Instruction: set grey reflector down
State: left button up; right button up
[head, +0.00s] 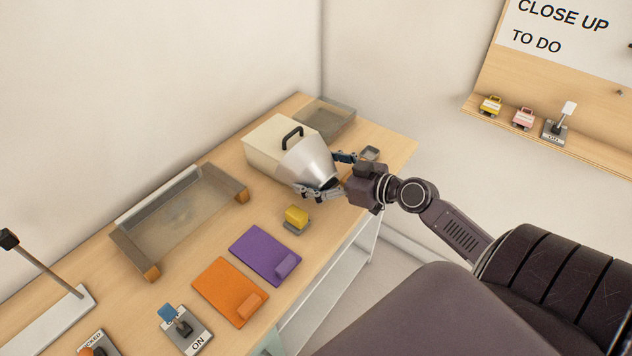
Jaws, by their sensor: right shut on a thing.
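The grey reflector (309,164) is a metallic cone-shaped shade in the middle of the head view. Its wide end faces the cream box on the left and its narrow end faces my right gripper. My right gripper (333,176) is shut on the reflector, with one finger on each side of the narrow end. The reflector overlaps the front of the cream box (262,151), which has a black handle. I cannot tell whether it touches the box or the table (205,226). My left gripper is not in view.
A clear-fronted tray (128,247) stands at left; a grey bin (338,113) is behind the box. A switch (185,328) is in front. A wall shelf (590,155) is at right.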

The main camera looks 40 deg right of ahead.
jog(key=shift+f, duration=1.65)
jog(key=shift+f+b, duration=0.15)
jog(key=shift+b, duration=0.25)
jog(key=o, duration=1.5)
jog(key=shift+o, duration=1.1)
